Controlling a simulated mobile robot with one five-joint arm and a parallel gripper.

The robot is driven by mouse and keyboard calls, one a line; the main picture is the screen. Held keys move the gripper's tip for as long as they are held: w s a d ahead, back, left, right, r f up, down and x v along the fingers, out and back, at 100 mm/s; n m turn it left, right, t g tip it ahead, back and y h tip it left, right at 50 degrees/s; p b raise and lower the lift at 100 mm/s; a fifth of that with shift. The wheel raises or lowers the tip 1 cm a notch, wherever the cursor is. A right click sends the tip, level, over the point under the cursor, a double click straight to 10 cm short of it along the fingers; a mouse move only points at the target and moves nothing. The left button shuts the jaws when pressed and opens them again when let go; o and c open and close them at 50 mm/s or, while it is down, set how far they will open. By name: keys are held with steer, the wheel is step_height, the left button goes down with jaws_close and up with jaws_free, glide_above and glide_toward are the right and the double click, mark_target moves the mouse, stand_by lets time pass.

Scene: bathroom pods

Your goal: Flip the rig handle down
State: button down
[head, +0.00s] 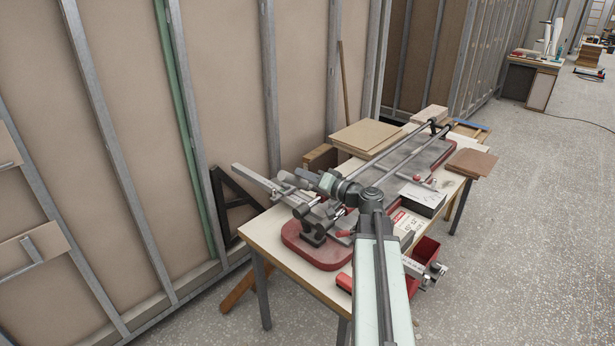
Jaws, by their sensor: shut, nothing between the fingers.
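The rig (310,252) is a long tool with a rounded red base and two parallel metal rails, lying along the workbench. A grey bar (256,179), which looks like the rig handle, sticks out past the rig's near end to the left, raised above the bench. My gripper (304,175) is shut and empty, just right of this bar and above the rig's near end. I cannot tell whether it touches the bar. My own arm covers part of the rig's near end and rails.
A framed wall (230,80) stands close behind. Open floor (530,240) lies to the right.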

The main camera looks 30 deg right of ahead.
steer(key=shift+s+a+f+b, duration=0.2)
steer(key=shift+a+f+b, duration=0.1)
steer(key=shift+f, duration=0.2)
steer(key=shift+s+a+f+b, duration=0.15)
steer(key=shift+s+f+b, duration=0.1)
steer(key=shift+f, duration=0.2)
steer(key=shift+s+r, duration=0.15)
steer(key=shift+s, duration=0.2)
steer(key=d+r+p, duration=0.3)
steer(key=r+p, duration=0.1)
steer(key=v, duration=1)
steer(key=shift+d+f, duration=0.25)
steer(key=shift+f, duration=0.1)
